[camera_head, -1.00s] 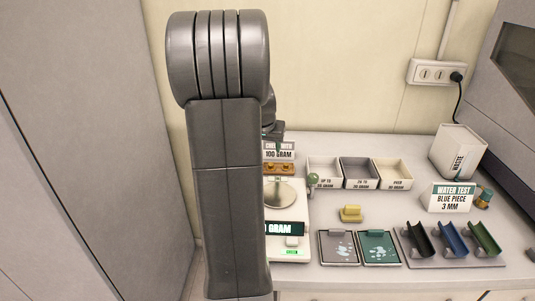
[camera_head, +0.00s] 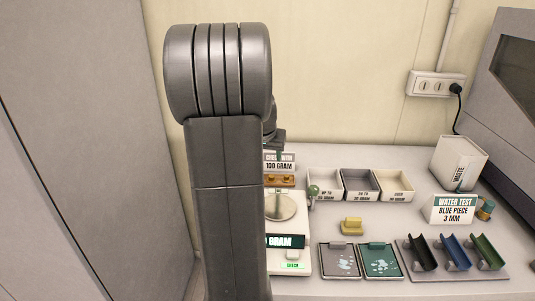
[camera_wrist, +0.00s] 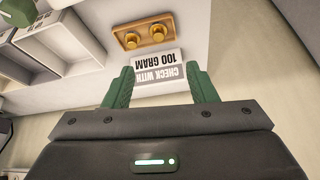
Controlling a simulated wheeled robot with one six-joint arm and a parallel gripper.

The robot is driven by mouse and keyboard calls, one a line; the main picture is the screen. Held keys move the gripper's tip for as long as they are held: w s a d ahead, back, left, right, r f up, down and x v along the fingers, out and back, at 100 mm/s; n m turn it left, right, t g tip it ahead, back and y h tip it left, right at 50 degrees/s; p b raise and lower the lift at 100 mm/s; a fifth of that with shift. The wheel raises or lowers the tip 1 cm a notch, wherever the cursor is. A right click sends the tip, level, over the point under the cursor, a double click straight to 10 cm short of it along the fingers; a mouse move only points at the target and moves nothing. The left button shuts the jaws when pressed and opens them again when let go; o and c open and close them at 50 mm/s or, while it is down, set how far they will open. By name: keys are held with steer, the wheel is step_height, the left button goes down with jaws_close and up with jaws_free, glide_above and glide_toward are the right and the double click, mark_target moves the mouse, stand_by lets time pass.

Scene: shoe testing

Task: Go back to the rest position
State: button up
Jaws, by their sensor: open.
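My gripper (camera_wrist: 160,88) shows in the wrist view with its two green fingers apart and nothing between them. Beyond the fingertips is a white sign reading "CHECK WITH 100 GRAM" (camera_wrist: 158,68), upside down in that view. Behind it lies a wooden block with two brass weights (camera_wrist: 147,35). In the head view my arm stands tall at the left and hides most of the gripper. The sign (camera_head: 279,162) and the wooden block (camera_head: 279,181) show just right of the arm.
A scale with a round pan (camera_head: 280,207) stands beside my arm. Three sorting bins (camera_head: 360,185), a yellow piece (camera_head: 351,226), two trays (camera_head: 360,262), and a rack of coloured holders (camera_head: 455,255) fill the table. The water test sign (camera_head: 452,210) and a white waste box (camera_head: 460,163) stand right.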

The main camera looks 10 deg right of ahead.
steer(key=shift+f, duration=0.15)
steer(key=x, duration=1.2)
steer(key=shift+f, duration=0.45)
steer(key=shift+s, duration=0.15)
steer(key=shift+f, duration=0.1)
